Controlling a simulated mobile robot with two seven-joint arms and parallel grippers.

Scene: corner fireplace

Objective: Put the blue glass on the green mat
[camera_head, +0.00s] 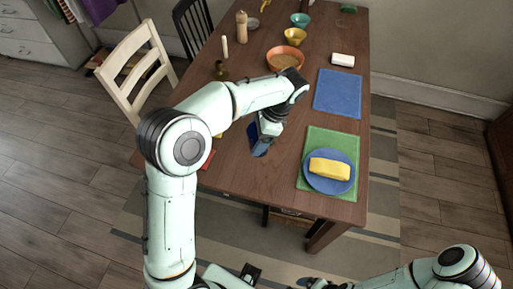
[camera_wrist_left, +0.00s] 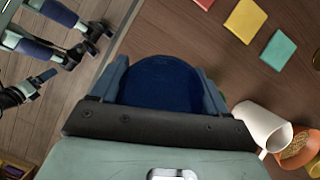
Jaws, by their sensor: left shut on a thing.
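The blue glass (camera_head: 257,147) is in my left gripper (camera_head: 262,135), over the table just left of the green mat in the head view. In the left wrist view the dark blue glass (camera_wrist_left: 160,85) sits between the two fingers, which are shut on it. The green mat (camera_head: 335,137) lies at the table's near right corner. A blue plate (camera_head: 312,184) with a yellow block (camera_head: 330,168) on it covers much of the mat. My right arm is at the bottom right of the head view; its finger opening is unclear.
A blue mat (camera_head: 338,92) lies beyond the green one. An orange bowl (camera_head: 286,58), a white block (camera_head: 342,59) and a pepper mill (camera_head: 241,27) stand further back. The wrist view shows a white mug (camera_wrist_left: 262,124) and coloured squares (camera_wrist_left: 245,20). A cream chair (camera_head: 140,65) stands at left.

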